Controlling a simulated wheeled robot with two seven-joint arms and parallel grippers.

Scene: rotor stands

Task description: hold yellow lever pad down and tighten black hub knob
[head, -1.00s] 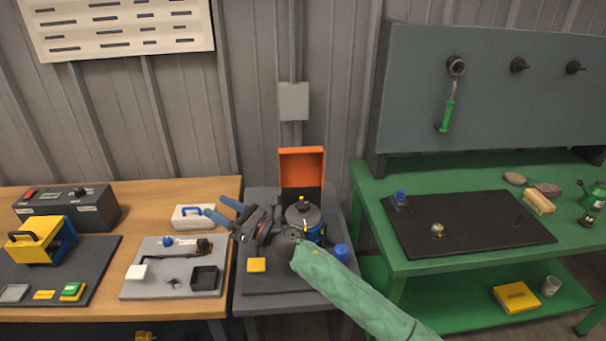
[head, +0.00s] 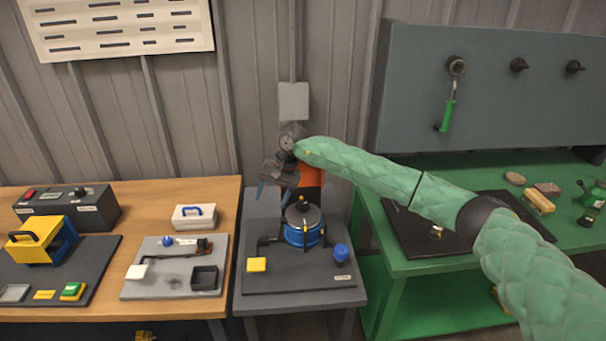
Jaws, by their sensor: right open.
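The yellow lever pad (head: 256,264) is at the front left of the dark grey base plate (head: 300,283) on the middle grey stand. The blue rotor (head: 302,234) stands upright behind it, with a black hub knob (head: 302,206) on top. My left gripper is out of view.
A blue knob (head: 341,253) stands to the right of the rotor. A wooden table (head: 180,312) with other devices is on the left, a green bench (head: 400,258) on the right.

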